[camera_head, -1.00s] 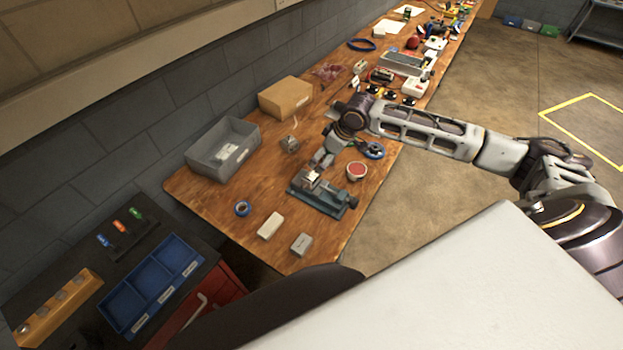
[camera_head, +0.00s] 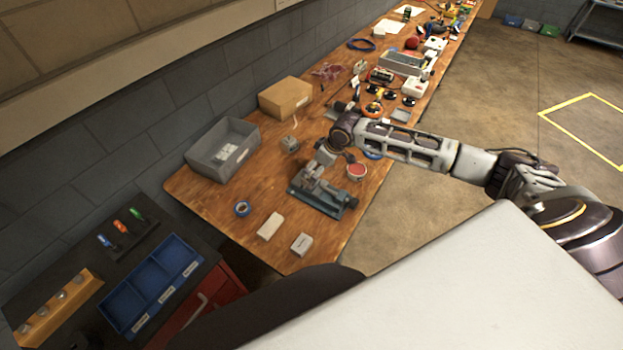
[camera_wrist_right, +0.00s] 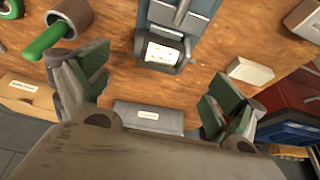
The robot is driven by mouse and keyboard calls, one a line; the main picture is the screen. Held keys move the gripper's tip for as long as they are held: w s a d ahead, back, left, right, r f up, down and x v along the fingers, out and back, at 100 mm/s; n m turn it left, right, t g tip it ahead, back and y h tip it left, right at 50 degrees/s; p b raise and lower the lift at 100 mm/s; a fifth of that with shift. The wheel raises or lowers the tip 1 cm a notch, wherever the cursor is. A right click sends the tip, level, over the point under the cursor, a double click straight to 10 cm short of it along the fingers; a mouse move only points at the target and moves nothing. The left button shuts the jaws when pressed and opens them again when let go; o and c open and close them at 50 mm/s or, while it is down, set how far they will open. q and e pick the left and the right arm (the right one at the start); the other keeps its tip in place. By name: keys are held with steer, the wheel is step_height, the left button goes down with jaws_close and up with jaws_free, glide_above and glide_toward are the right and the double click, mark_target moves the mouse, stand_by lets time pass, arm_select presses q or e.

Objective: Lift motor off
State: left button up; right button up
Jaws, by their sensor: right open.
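A blue-grey vise (camera_head: 322,195) stands on the wooden bench; it also shows at the top of the right wrist view (camera_wrist_right: 187,14). A small silvery body with a white label, which looks like the motor (camera_wrist_right: 163,53), sits at the vise. In the head view my right gripper (camera_head: 314,174) is over the vise and largely hides the motor. In the right wrist view this gripper (camera_wrist_right: 158,88) is open, its green-padded fingers wide apart and nothing between them. The motor lies beyond the fingertips; whether they touch it cannot be told. My left gripper is not in view.
A grey bin (camera_head: 205,165) and a cardboard box (camera_head: 286,84) stand by the wall. A blue divided tray (camera_head: 125,307) is at lower left.

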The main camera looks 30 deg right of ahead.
mark_target(312, 174)
steer(key=shift+w+a+f, duration=0.15)
steer(key=shift+w+f, duration=0.1)
steer(key=shift+f, duration=0.35)
steer(key=shift+f, duration=0.1)
steer(key=shift+p+x, duration=0.35)
steer(key=shift+x, duration=2.15)
steer(key=shift+c, duration=0.2)
steer(key=shift+s, duration=0.1)
steer(key=c, duration=1.3)
steer(key=shift+r, duration=0.7)
steer(key=shift+r+b, duration=0.35)
steer(key=shift+r, duration=4)
